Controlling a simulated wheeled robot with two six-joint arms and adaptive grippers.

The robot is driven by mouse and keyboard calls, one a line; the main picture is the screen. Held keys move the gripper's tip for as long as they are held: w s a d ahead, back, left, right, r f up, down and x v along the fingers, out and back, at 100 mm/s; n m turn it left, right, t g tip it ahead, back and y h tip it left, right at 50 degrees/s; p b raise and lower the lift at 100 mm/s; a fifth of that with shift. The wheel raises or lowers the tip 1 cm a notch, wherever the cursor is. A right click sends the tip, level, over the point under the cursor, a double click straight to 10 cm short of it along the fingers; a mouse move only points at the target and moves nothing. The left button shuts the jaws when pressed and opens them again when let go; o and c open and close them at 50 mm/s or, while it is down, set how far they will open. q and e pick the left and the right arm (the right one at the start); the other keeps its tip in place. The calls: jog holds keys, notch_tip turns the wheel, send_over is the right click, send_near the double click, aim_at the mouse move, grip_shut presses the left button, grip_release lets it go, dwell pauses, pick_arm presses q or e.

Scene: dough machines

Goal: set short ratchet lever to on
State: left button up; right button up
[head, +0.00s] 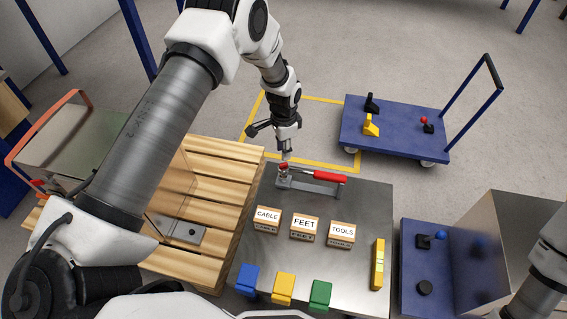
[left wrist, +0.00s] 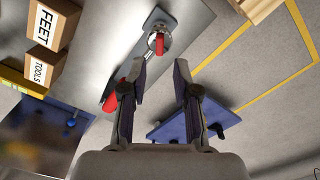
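A grey metal fixture (head: 297,185) with red parts stands at the far edge of the metal table. A short red lever (head: 283,167) is at its left end; a longer red handle (head: 330,176) points right. In the left wrist view the short red lever (left wrist: 160,45) sits on a round metal base, just beyond my fingertips and in line with the gap. My left gripper (head: 286,153) is directly above that lever. Its fingers (left wrist: 159,66) are apart with nothing clearly held between them. Contact cannot be told. My right gripper is out of view.
Boxes labelled CABLE (head: 266,220), FEET (head: 304,229) and TOOLS (head: 341,235) stand nearer on the metal table (head: 362,205). A wooden pallet (head: 215,165) is at left. A blue cart (head: 395,140) with several small controls stands beyond. Blue, yellow and green blocks line the near edge.

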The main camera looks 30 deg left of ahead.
aim_at(283, 164)
pick_arm(q)
jog(key=shift+f+b, duration=2.15)
jog(key=shift+f, duration=0.5)
jog(key=shift+f, duration=0.15)
